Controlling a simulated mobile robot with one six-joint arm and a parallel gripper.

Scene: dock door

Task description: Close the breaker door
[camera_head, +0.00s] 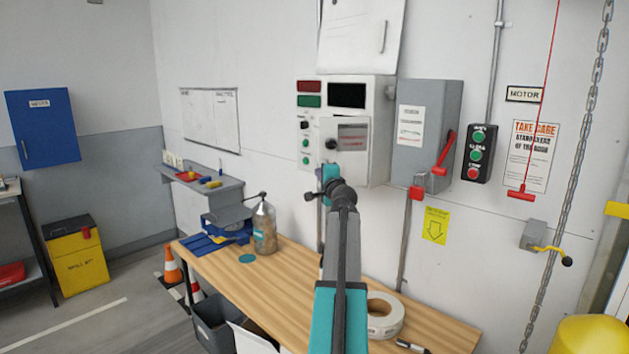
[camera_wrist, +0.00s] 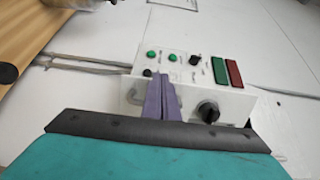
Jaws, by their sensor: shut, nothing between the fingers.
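A white control box (camera_head: 379,120) hangs on the wall above the workbench. On its lower front is a small white door-like panel (camera_head: 350,130) with a black knob and a grey label with red print; I take it as the breaker door. It seems to stand out from the box face, but how far I cannot tell. The wrist view shows the panel (camera_wrist: 235,107) with its black knob. My gripper (camera_wrist: 160,84) is shut and empty, its fingertips in front of the panel beside the knob; contact is unclear. In the head view my arm hides the panel's lower part.
A grey switch box (camera_head: 427,110) with a red lever is right of the control box. A white cabinet (camera_head: 350,40) hangs above. The wooden workbench (camera_head: 285,290) below carries a tape roll (camera_head: 385,316) and a jar (camera_head: 264,230). A chain hangs at right.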

